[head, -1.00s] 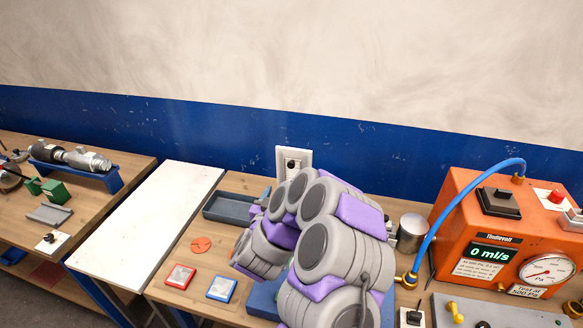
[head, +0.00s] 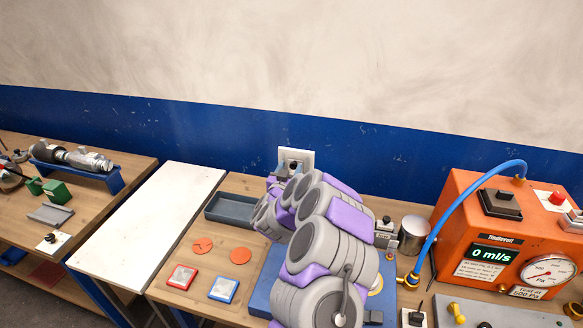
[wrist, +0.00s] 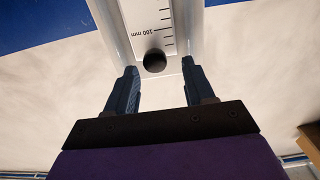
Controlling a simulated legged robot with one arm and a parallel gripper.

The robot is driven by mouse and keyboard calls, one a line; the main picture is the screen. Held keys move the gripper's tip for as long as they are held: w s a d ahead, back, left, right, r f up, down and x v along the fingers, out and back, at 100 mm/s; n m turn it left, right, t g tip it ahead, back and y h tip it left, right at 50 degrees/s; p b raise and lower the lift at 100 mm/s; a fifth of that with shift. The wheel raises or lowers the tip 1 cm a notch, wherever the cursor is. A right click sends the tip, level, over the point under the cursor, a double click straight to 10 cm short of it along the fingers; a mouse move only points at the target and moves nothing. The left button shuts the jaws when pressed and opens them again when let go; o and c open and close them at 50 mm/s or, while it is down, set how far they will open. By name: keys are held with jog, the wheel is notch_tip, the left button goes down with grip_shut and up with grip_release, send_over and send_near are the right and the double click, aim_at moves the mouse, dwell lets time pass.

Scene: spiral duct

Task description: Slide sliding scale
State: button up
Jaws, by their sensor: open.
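The sliding scale (wrist: 153,18) shows in the wrist view as a white strip with black tick marks and "100 mm". It lies between two grey rails at the top of that view. A round black knob (wrist: 154,61) sits at its near end. My gripper (wrist: 159,72) is open, with one dark finger on each side of the knob. I see gaps between the fingers and the knob; whether the knob lies at fingertip depth I cannot tell. In the head view a white wall plate (head: 307,156) with a dark knob shows behind my arm, which hides much of the area.
A grey tray (head: 228,210), orange discs (head: 236,255), a red-framed tile (head: 181,277) and a blue-framed tile (head: 223,289) lie left of my arm. A metal cup (head: 413,232), a blue hose (head: 437,217) and an orange gauge box (head: 455,225) stand right.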

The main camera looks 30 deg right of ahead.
jog(key=shift+w+d+r, duration=0.1)
jog(key=shift+w+d, duration=0.25)
jog(key=shift+d, duration=0.1)
jog(key=shift+w+d, duration=0.1)
jog(key=shift+d, duration=0.45)
jog(key=shift+a, duration=0.25)
jog(key=c, duration=0.5)
grip_shut()
